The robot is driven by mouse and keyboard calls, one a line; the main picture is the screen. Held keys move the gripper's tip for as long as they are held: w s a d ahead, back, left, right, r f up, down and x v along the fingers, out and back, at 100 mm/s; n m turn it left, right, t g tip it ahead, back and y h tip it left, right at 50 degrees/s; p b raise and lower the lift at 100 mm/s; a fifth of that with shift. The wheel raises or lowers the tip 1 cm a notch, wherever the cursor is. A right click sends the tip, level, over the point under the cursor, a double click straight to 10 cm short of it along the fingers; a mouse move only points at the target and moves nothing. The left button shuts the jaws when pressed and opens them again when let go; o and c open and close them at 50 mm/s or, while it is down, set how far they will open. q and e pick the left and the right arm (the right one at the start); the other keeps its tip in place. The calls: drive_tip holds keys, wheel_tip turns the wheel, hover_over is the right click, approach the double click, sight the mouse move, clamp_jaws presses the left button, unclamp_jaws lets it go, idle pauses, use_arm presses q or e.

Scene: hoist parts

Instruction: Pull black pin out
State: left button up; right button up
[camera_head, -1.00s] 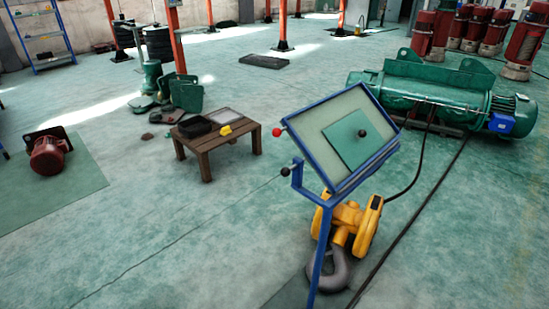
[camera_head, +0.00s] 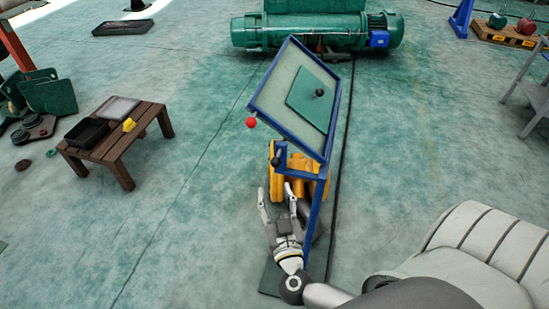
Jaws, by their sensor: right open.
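A tilted blue-framed panel stands on a blue post (camera_head: 318,195). A pin with a black ball end (camera_head: 276,160) sticks out at the left of the bracket under the panel. Another black knob (camera_head: 319,92) sits on the green plate (camera_head: 308,103) of the panel. A red ball knob (camera_head: 251,122) is at the panel's left edge. My right gripper (camera_head: 276,191) is open and empty, its fingers pointing up the picture just below the bracket pin, apart from it in the picture. My left gripper is out of view.
A yellow hoist part (camera_head: 306,178) stands behind the post. A wooden table (camera_head: 115,150) with a black tray (camera_head: 87,133) is at left. A green hoist (camera_head: 300,32) lies behind. The floor between table and post is clear.

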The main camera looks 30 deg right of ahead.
sight(276, 165)
drive_tip(key=shift+m+g+h, duration=0.5)
drive_tip(key=shift+m, duration=0.1)
drive_tip(key=w+d, duration=0.2)
drive_tip(key=w, duration=0.1)
drive_tip(key=w+d+r, duration=0.1)
drive_tip(key=w+d, duration=0.1)
drive_tip(key=w+d+r, duration=0.1)
drive_tip(key=w+d, duration=0.1)
drive_tip(key=w, duration=0.1)
drive_tip(key=shift+w+r+p, duration=0.15)
drive_tip(key=shift+w+p, duration=0.2)
drive_tip(key=shift+a, duration=0.1)
clamp_jaws()
